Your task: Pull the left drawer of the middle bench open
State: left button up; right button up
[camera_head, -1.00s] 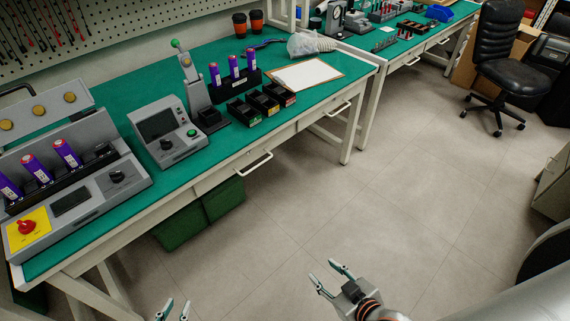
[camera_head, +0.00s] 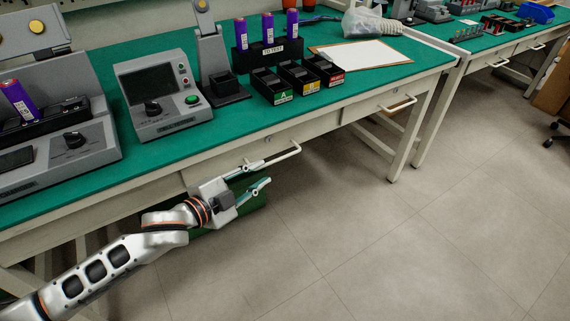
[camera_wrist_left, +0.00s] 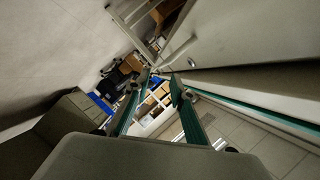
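The left drawer (camera_head: 215,171) is in the front of the near green-topped bench, below the grey control box, and looks shut. Its pale bar handle (camera_head: 284,153) sticks out from the front. My left gripper (camera_head: 265,172) is open and empty beside the handle's left end, with its fingers pointing right along the bench front. In the left wrist view the two fingers (camera_wrist_left: 160,80) are spread apart with nothing clearly between them. The pale drawer front (camera_wrist_left: 245,82) lies to their right. I cannot tell whether a finger touches the handle. My right gripper is out of view.
The bench top (camera_head: 260,124) carries a grey control box (camera_head: 163,97), black bins (camera_head: 298,80) and a clipboard (camera_head: 360,54). A second drawer handle (camera_head: 398,104) is further right. A green crate (camera_head: 250,196) stands under the bench. The floor (camera_head: 350,250) in front is clear.

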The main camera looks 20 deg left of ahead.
aim_at(275, 161)
pick_arm(q)
jog(key=shift+w+a+f+m+b, duration=0.15)
jog(key=shift+w+m+b, duration=0.2)
jog(key=shift+w, duration=0.5)
jog(key=b+x, duration=0.2)
jog(key=x, duration=0.5)
jog(key=shift+w, duration=0.15)
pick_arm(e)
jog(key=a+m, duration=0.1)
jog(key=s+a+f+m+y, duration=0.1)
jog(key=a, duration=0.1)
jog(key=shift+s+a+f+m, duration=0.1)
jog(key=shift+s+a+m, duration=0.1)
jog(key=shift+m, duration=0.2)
pick_arm(q)
grip_shut()
